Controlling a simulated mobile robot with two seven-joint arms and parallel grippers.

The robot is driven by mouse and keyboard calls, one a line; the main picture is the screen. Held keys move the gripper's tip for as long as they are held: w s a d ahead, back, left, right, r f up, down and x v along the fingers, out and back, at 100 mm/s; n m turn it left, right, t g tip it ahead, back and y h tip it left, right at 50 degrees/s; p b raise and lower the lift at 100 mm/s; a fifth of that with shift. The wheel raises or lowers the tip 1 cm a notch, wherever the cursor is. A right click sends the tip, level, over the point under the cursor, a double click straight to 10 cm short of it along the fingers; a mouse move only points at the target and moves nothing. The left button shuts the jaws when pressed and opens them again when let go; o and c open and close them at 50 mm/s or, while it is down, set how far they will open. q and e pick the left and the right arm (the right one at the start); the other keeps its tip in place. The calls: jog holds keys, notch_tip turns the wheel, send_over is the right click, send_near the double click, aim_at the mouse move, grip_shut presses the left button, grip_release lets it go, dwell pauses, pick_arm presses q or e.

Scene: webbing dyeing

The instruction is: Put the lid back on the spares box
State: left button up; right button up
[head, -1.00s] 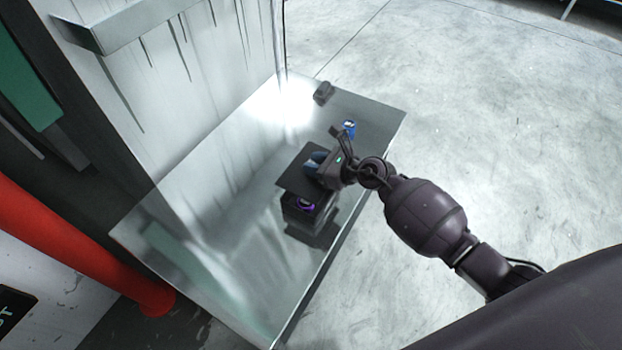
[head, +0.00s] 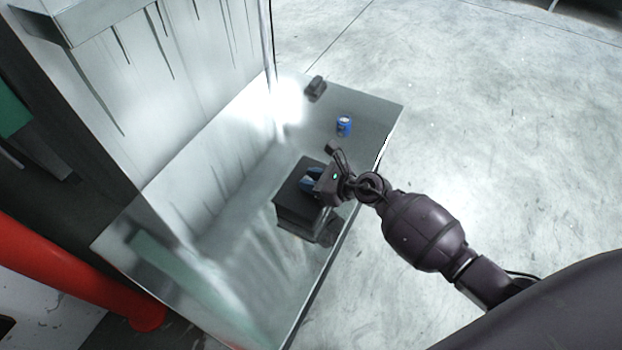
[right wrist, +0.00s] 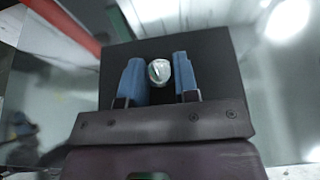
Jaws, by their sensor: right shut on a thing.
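The dark square lid (head: 289,189) lies flat over the dark spares box (head: 297,222) on the shiny table. Its edges look roughly in line with the box, and no clear gap shows between them; I cannot tell if it rests fully. My right gripper (head: 311,179) is over the lid, its blue fingers shut on the lid's round metallic knob (right wrist: 158,72). In the right wrist view the lid (right wrist: 215,65) spreads out behind the fingers. The inside of the box is hidden. My left gripper is not in view.
A blue can-like object (head: 344,126) stands on the table (head: 370,115) beyond the box. A small dark object (head: 316,87) lies near the table's far corner. A streaked pale wall panel (head: 180,90) rises at the left. A red pipe (head: 70,270) runs at lower left.

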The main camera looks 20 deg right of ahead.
jog(key=shift+f, duration=0.2)
jog(key=o, duration=1)
jog(key=shift+c, duration=0.2)
jog(key=shift+r, duration=0.15)
